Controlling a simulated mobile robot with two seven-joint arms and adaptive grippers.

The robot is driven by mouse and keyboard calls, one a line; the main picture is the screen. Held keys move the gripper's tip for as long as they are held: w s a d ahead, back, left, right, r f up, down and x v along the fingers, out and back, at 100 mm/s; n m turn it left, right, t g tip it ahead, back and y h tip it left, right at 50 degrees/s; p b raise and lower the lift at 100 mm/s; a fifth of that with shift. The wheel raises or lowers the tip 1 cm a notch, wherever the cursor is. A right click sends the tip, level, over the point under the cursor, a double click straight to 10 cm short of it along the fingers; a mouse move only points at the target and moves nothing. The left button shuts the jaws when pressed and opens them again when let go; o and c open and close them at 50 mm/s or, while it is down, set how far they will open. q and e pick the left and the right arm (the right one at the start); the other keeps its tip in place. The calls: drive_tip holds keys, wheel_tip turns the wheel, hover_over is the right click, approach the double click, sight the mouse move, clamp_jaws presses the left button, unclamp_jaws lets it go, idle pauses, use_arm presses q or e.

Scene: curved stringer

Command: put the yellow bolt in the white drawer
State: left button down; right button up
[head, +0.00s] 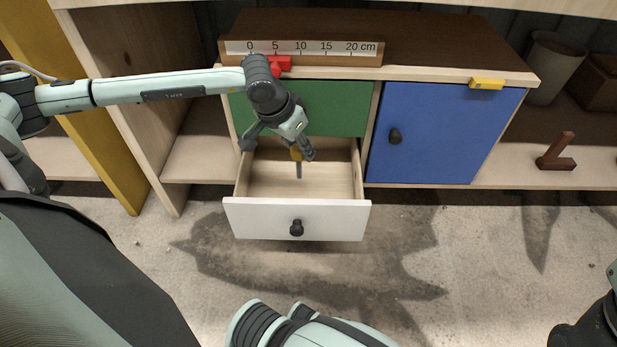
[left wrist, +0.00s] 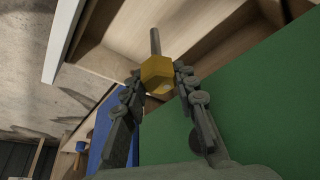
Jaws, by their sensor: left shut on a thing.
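The white drawer (head: 262,218) is pulled open below the green panel, with its wooden inside showing. My left gripper (head: 299,154) is over the drawer opening, in front of the green panel. It is shut on the yellow bolt (head: 296,153), whose grey shank points down into the drawer. In the left wrist view the bolt's yellow hex head (left wrist: 157,73) sits between the fingertips, and its shank (left wrist: 155,42) points away from the gripper. I cannot tell whether the shank touches the drawer floor. My right gripper is not clearly in view.
A blue door (head: 428,135) with a dark knob is right of the drawer. A red block (head: 280,64) and a yellow block (head: 486,84) are at the cabinet top's front edge. A ruler board (head: 303,48) stands on top. A brown L-shaped piece (head: 558,153) is on the right shelf.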

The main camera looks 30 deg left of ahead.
sight(298, 174)
use_arm(q)
wheel_tip(298, 174, down, 4)
drive_tip(key=shift+s+f+b, duration=0.15)
drive_tip(key=shift+f+b, duration=0.05)
drive_tip(key=shift+b, duration=0.3)
drive_tip(key=shift+f+b, duration=0.8)
drive_tip(key=shift+f, duration=2)
drive_tip(key=c, duration=1.2)
unclamp_jaws()
drive_tip(key=shift+r, duration=0.1)
